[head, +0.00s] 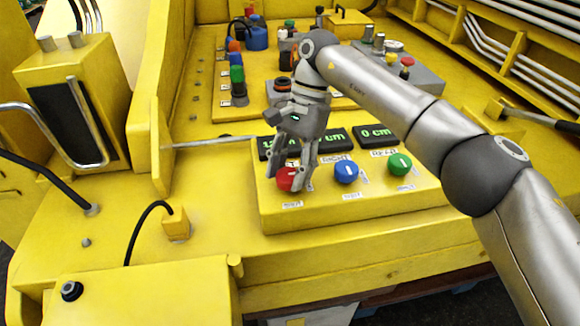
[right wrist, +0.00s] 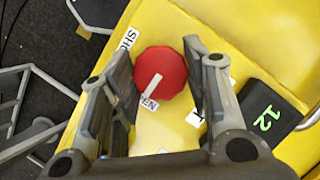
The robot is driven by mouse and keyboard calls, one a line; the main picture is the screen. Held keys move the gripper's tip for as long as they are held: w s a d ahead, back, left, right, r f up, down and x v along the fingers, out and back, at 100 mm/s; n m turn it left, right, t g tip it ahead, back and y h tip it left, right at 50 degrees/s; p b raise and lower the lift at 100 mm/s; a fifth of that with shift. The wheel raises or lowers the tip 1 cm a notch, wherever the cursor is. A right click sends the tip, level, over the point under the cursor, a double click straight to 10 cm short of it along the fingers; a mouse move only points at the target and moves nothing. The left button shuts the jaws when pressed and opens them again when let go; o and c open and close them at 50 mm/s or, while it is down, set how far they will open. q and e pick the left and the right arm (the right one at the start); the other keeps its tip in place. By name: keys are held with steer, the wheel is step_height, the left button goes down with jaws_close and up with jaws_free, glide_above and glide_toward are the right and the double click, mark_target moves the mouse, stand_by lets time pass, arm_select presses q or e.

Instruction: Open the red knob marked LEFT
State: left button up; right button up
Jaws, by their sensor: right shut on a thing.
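The red knob (head: 286,181) is the leftmost of three knobs on the front of the yellow control box (head: 330,212). In the right wrist view the red knob (right wrist: 163,68) is round with a white pointer line, slanting toward a label ending in "EN". Another label beside it is partly cut off. My right gripper (head: 292,177) reaches down over the knob, with a finger on either side. My left gripper is not in view.
A blue knob (head: 346,171) and a green knob (head: 400,164) sit to the right. Green-digit displays (head: 375,135) stand behind them; the rightmost reads 0 cm. A thin rod (head: 212,142) lies left of the box. Several colored fittings stand farther back.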

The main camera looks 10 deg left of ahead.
stand_by(0.5)
steer(key=o, duration=1)
steer(key=shift+v, duration=3.7)
